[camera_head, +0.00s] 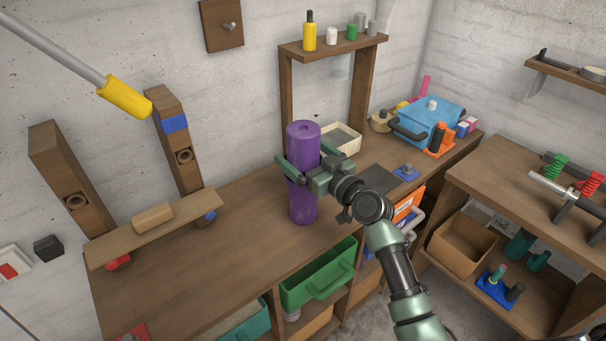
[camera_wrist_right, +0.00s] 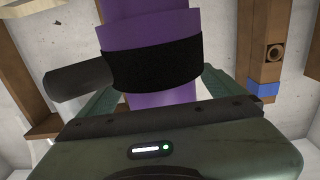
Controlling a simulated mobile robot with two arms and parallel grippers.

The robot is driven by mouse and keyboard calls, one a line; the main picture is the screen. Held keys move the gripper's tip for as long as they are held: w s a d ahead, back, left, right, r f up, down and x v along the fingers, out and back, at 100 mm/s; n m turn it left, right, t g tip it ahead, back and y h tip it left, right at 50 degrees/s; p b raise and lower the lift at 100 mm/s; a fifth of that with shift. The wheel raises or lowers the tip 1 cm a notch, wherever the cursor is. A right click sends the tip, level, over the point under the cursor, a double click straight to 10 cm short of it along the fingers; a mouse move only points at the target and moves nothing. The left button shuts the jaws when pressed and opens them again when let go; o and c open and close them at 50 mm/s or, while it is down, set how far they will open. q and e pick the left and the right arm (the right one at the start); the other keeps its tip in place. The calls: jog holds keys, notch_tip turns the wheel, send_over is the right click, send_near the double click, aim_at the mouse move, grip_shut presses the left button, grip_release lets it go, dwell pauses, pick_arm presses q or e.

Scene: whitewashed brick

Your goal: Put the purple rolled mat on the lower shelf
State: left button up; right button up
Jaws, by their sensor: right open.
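The purple rolled mat (camera_head: 303,207) stands upright on the wooden workbench in the head view. My right gripper (camera_head: 298,172) is at its mid-height, with its open fingers on either side of the mat. In the right wrist view the purple mat (camera_wrist_right: 160,30) rises between the fingers (camera_wrist_right: 160,90), with a black band around it and a dark cylindrical piece sticking out to the left. I cannot tell whether the fingers touch the mat. A lower shelf (camera_head: 515,302) shows under the right-hand bench, holding a brown bin and blue and green items. My left gripper is not in view.
The workbench (camera_head: 222,262) has bare surface left of the mat. A skateboard-like plank (camera_head: 180,223) lies at left. A small raised shelf (camera_head: 335,46) stands behind the mat. A blue toolbox (camera_head: 430,120) is at right. A green drawer (camera_head: 318,280) is below the front edge.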

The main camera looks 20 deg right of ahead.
jog(key=shift+s, duration=0.1)
jog(key=shift+c, duration=0.3)
grip_shut()
jog(key=shift+r, duration=0.15)
